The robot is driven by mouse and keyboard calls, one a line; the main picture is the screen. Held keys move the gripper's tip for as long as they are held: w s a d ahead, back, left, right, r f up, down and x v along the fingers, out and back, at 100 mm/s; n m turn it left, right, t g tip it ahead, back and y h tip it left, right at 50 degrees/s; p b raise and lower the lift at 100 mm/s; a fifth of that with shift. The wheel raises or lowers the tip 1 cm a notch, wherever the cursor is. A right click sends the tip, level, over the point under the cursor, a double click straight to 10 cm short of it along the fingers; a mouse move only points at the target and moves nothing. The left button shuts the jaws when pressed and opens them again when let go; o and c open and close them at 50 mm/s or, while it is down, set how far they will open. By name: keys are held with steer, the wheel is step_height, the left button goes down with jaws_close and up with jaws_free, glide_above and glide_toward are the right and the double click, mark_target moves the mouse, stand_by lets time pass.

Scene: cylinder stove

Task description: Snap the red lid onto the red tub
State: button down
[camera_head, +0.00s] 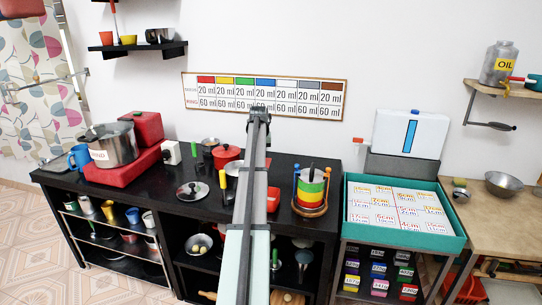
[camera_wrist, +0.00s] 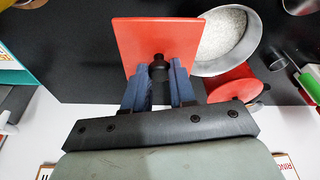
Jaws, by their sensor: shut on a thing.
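The red lid (camera_wrist: 150,45) is a flat square plate with a black knob. My gripper (camera_wrist: 159,72) is shut on that knob in the wrist view and holds the lid in front of the camera. A small red box-like piece (camera_head: 273,199) shows on the dark counter just right of my arm in the head view. It looks like the red tub, but it is partly hidden by my arm. The tub cannot be made out in the wrist view, where the lid covers much of the counter. I cannot tell the gap between lid and tub.
A pan of white grains (camera_wrist: 222,35) and a round red pot (camera_wrist: 234,84) stand close beside the lid. A stacked colored holder (camera_head: 311,188) stands to the right on the counter. A teal tray (camera_head: 347,232) lies beyond it. A loose pot lid (camera_head: 193,191) lies left.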

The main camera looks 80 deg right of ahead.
steer(key=s+a+m+g+y, duration=0.1)
steer(key=s+a+m+g, duration=0.1)
steer(key=a+m, duration=0.3)
steer(key=s+a+m+g+y, duration=0.1)
steer(key=s+a+m, duration=0.2)
steer(key=m, duration=1.1)
steer(key=a, duration=0.2)
steer(key=shift+s+a+g, duration=0.3)
steer(key=shift+g, duration=0.1)
step_height(320, 180, down, 6)
steer(key=shift+f, duration=0.2)
stand_by(1.8)
steer(key=c, duration=0.8)
jaws_free()
steer(key=shift+c, duration=0.2)
